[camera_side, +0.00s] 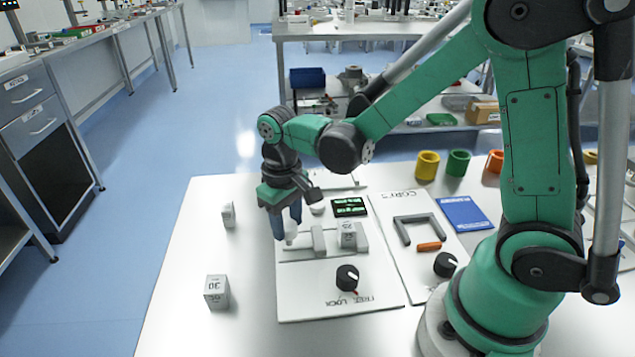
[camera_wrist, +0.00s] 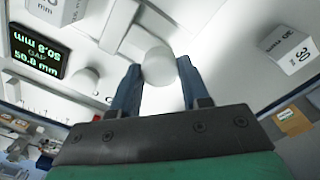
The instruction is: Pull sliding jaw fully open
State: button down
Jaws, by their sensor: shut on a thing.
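The gauge plate (camera_side: 300,300) lies on the white table with a rail and two grey jaws. The sliding jaw (camera_side: 318,240) is the left grey block. The other jaw (camera_side: 361,238) stands to its right, with a labelled white block (camera_side: 347,236) beside it. My gripper (camera_side: 287,226) points down at the rail's left end, its blue fingers shut on a white rounded knob (camera_side: 291,232). In the wrist view the knob (camera_wrist: 158,66) sits between my fingertips (camera_wrist: 158,78). The knob's link to the sliding jaw is not clear. The dark display (camera_wrist: 38,50) reads a gap of 50.8 mm.
Two loose white blocks lie left of the plate, one near (camera_side: 217,292), one farther back (camera_side: 228,214). A black dial (camera_side: 347,278) and white button (camera_side: 317,207) are on the plate. A second panel (camera_side: 405,260) stands right. The table's left side is mostly free.

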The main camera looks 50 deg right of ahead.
aim_at(319, 246)
jog(key=shift+c, duration=2.1)
grip_release()
jog(key=shift+w+a, duration=0.15)
jog(key=shift+r, duration=2.85)
jog(key=s+d+r+t, duration=0.2)
jog(key=s+r+t, duration=0.1)
jog(key=s+t, duration=0.2)
jog(key=shift+d+r+t, duration=0.25)
jog(key=shift+r+t, duration=0.1)
jog(key=shift+t, duration=0.85)
